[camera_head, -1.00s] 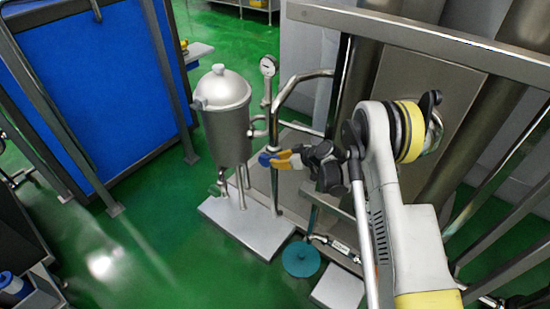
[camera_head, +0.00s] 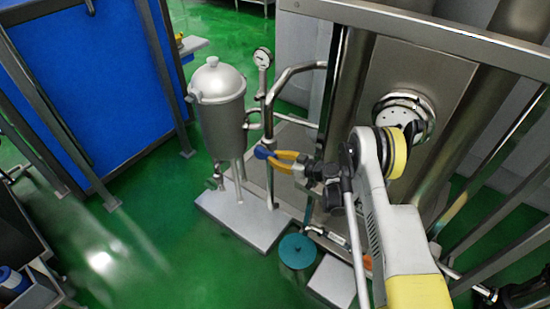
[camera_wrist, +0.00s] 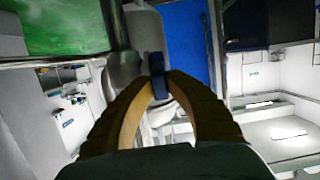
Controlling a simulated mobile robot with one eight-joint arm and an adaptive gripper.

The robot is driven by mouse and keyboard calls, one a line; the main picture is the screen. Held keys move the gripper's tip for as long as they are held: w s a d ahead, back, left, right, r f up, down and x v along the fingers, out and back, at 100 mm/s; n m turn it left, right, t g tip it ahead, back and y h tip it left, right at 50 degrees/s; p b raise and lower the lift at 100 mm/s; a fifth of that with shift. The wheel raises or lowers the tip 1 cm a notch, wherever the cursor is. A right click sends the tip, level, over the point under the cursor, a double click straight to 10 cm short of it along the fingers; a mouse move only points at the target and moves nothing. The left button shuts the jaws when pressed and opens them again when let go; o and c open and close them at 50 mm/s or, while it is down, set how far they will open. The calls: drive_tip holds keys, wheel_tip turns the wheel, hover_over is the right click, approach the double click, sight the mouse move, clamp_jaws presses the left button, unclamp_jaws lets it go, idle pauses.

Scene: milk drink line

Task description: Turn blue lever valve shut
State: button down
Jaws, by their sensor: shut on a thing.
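The blue lever (camera_head: 262,153) of the valve sits on the steel pipework just right of the silver tank (camera_head: 218,104). My gripper (camera_head: 270,156) has yellow-orange fingers and reaches it from the right. The fingers are shut on the lever. In the wrist view the blue lever (camera_wrist: 158,76) shows between the two fingertips (camera_wrist: 160,84), upright in the picture. The valve body behind the lever is mostly hidden by the fingers.
A pressure gauge (camera_head: 262,58) stands on the pipe above the lever. The tank rests on a grey base plate (camera_head: 245,222). A large steel cabinet (camera_head: 400,100) is close behind my arm.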

drive_tip(key=c, duration=1.3)
unclamp_jaws()
drive_tip(key=shift+c, duration=0.2)
drive_tip(key=shift+r, duration=0.1)
wheel_tip(320, 180, up, 10)
drive_tip(key=shift+f, duration=0.1)
